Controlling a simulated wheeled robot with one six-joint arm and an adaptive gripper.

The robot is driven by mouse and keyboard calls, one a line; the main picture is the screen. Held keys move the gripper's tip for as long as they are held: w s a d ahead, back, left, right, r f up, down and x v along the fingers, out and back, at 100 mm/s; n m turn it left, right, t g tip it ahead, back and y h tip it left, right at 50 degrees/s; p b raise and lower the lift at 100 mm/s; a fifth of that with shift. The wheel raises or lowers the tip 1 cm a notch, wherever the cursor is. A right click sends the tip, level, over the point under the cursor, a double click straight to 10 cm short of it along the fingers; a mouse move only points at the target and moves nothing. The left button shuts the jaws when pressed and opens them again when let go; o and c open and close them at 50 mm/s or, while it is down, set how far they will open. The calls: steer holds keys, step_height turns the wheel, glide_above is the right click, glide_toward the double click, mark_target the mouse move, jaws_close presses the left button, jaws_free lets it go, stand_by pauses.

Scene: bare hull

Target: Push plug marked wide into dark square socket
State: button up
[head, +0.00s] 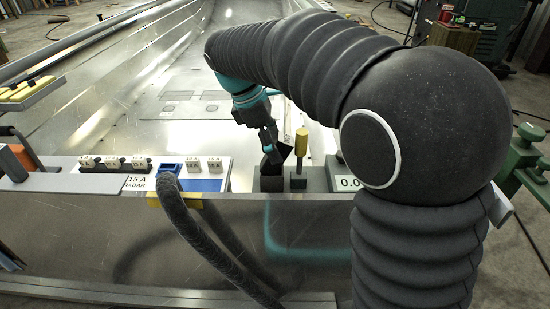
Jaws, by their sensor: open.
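My gripper (274,153) is open, pointing down just above a dark, square-topped block (270,183) on the ledge. This block may be the dark square socket, but its top is partly hidden by the fingers. I see nothing clearly held between the fingers. Small white plugs stand on a black strip (109,168) at the left, and two more white plugs (203,164) stand on a blue and white tray. Their markings are too small to read surely, so I cannot tell which is marked wide.
A yellow-topped post (301,143) stands close to the right of the block, with a grey display box (346,180) beyond it. A blue square holder (169,170) and a "15 A RADAR" card (139,183) are left. A thick dark cable (205,240) loops over the front wall.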

steer(key=shift+f, duration=0.15)
jaws_close()
